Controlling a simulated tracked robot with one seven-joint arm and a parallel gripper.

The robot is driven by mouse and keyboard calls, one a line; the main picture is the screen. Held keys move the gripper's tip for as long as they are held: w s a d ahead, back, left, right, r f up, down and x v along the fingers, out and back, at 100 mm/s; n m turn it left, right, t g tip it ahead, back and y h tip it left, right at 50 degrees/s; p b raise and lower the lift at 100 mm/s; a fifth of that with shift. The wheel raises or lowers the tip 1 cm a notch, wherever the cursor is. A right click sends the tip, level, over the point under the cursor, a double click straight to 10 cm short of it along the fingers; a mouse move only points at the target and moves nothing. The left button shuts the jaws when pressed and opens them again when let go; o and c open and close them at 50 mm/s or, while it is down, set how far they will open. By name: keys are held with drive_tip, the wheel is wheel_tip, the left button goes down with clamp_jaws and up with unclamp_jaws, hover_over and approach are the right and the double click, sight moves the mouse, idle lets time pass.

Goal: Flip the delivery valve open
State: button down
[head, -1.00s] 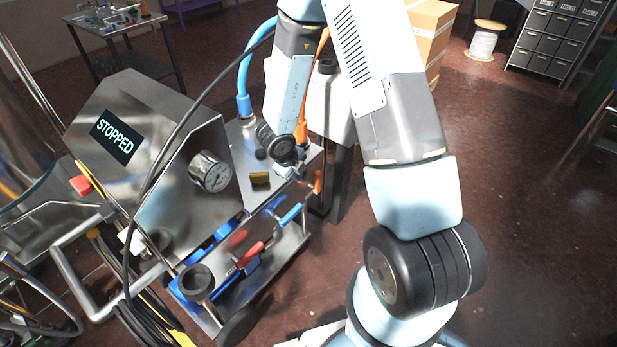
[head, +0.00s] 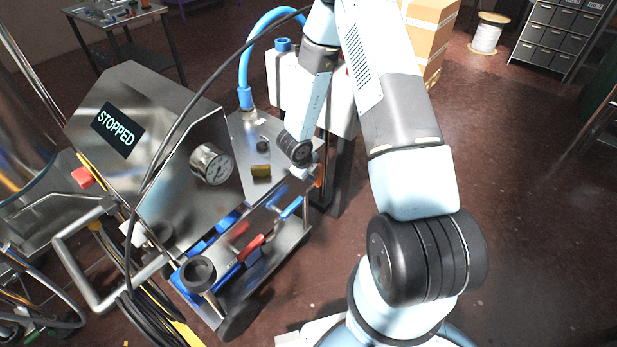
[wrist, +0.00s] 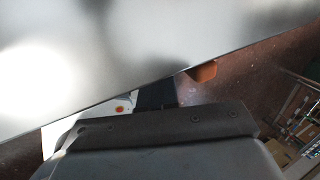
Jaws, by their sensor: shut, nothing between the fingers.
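A steel machine (head: 180,150) with a "STOPPED" display stands left of my arm in the head view. An orange part (head: 318,177), possibly the valve lever, shows at its right end, partly hidden. An orange tab (wrist: 201,73) also peeks past a steel panel's edge in the wrist view. A red handle (head: 250,246) and a blue handle (head: 292,207) sit along the machine's lower side; I cannot tell which handle is the delivery valve. My gripper (wrist: 156,94) is shut and empty, close to the steel panel, with the orange tab ahead and right. Contact is unclear.
A blue hose (head: 245,75) and black cable arch above. A white container (head: 285,65) stands behind my wrist. Open floor (head: 530,220) lies right; cardboard boxes (head: 430,35) stand behind.

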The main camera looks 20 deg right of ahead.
drive_tip(key=shift+w+d, duration=0.35)
drive_tip(key=shift+d, duration=0.1)
